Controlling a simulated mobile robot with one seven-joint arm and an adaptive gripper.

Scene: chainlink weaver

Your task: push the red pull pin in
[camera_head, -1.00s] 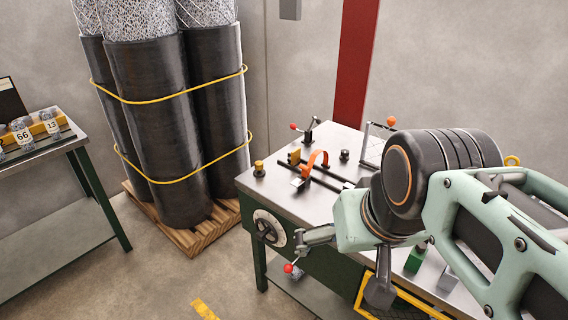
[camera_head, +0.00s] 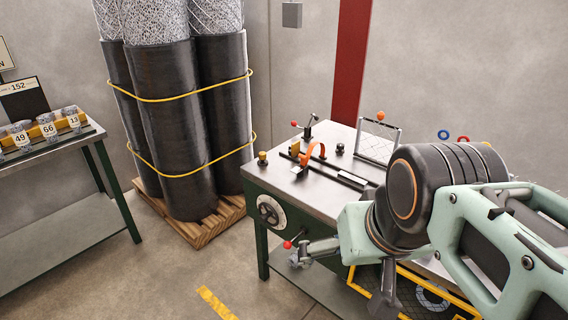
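A red ball knob (camera_head: 288,244) on a thin rod sticks out at the front of the green-framed bench, right of and below the handwheel; it looks like the red pull pin. Another red ball (camera_head: 294,124) sits on a lever at the back of the bench top. My thick arm covers the right part of the bench.
The bench top (camera_head: 330,198) holds an orange strap, a yellow knob (camera_head: 262,158) and a wire-mesh frame (camera_head: 377,144). A handwheel (camera_head: 270,211) is on its front. Wrapped mesh rolls stand on a pallet (camera_head: 190,232) behind left. The floor in front is clear.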

